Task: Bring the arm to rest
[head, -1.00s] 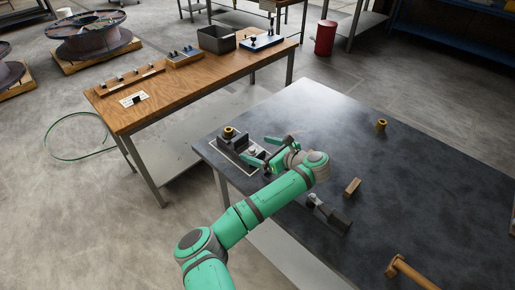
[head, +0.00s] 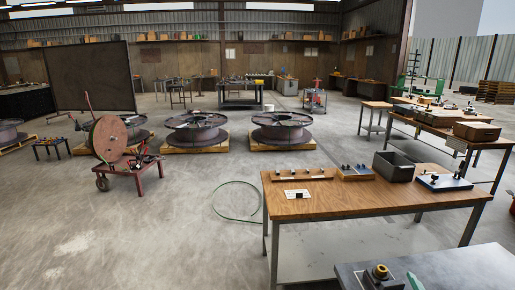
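Only a small green tip, which looks like part of my gripper (head: 413,281), shows at the bottom edge of the head view. It is above the dark table (head: 465,266), just right of a block with a brass-coloured ring (head: 380,272). The rest of my arm is below the frame. Whether the fingers are apart or together, or hold anything, is hidden.
A wooden-topped bench (head: 340,198) stands beyond the dark table, carrying a grey bin (head: 393,167), a blue-based fixture (head: 444,182) and small racks. A green cable loop (head: 237,201) lies on the floor. Reels (head: 283,132) on pallets stand farther back. Open floor is at left.

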